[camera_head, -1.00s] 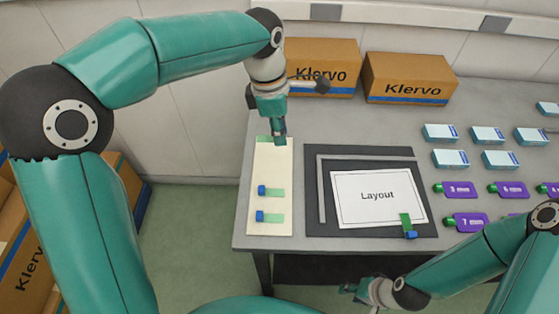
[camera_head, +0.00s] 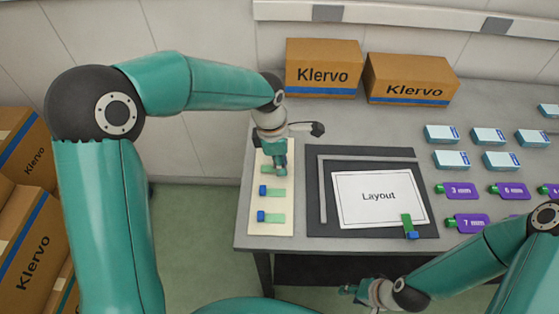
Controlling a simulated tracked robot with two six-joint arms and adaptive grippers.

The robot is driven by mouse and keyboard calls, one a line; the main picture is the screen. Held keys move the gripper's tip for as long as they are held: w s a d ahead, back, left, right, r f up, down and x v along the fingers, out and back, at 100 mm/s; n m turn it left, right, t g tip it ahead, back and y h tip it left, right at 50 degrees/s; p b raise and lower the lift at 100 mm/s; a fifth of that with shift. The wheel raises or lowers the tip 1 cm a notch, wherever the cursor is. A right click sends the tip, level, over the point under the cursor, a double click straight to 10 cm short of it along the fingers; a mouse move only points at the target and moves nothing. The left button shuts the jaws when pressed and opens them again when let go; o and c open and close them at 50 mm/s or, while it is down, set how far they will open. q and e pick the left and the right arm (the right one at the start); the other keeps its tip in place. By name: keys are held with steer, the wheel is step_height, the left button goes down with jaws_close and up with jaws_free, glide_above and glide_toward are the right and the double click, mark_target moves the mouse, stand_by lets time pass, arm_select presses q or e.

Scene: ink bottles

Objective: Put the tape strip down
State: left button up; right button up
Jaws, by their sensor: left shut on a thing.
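My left gripper (camera_head: 281,172) is shut on a green tape strip (camera_head: 267,169), low over the cream board (camera_head: 256,222) at the table's left. Only the strip's left part shows; the fingers hide the rest. I cannot tell whether it touches the board. Two more green strips with blue ends lie on the board, an upper one (camera_head: 275,191) and a lower one (camera_head: 275,218). Another green strip (camera_head: 407,220) with a blue end lies on the lower right corner of the Layout sheet (camera_head: 360,203). My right gripper (camera_head: 350,289) is below the table's front edge, small and unclear.
The Layout sheet lies on a dark mat (camera_head: 345,233) with a grey L-shaped ruler (camera_head: 322,195). Two Klervo cartons (camera_head: 323,62) stand behind. Blue-white boxes (camera_head: 452,160) and purple tags (camera_head: 467,221) fill the right side. Bare table lies behind the mat.

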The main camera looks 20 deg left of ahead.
mark_target(274, 169)
arm_select(q)
steer(key=shift+f, duration=0.2)
steer(key=o, duration=0.7)
steer(key=shift+o, duration=0.2)
steer(key=shift+r, duration=0.4)
step_height(274, 169, up, 12)
steer(key=a, duration=0.1)
steer(key=shift+s+a+f, duration=0.2)
steer(key=shift+a, duration=0.1)
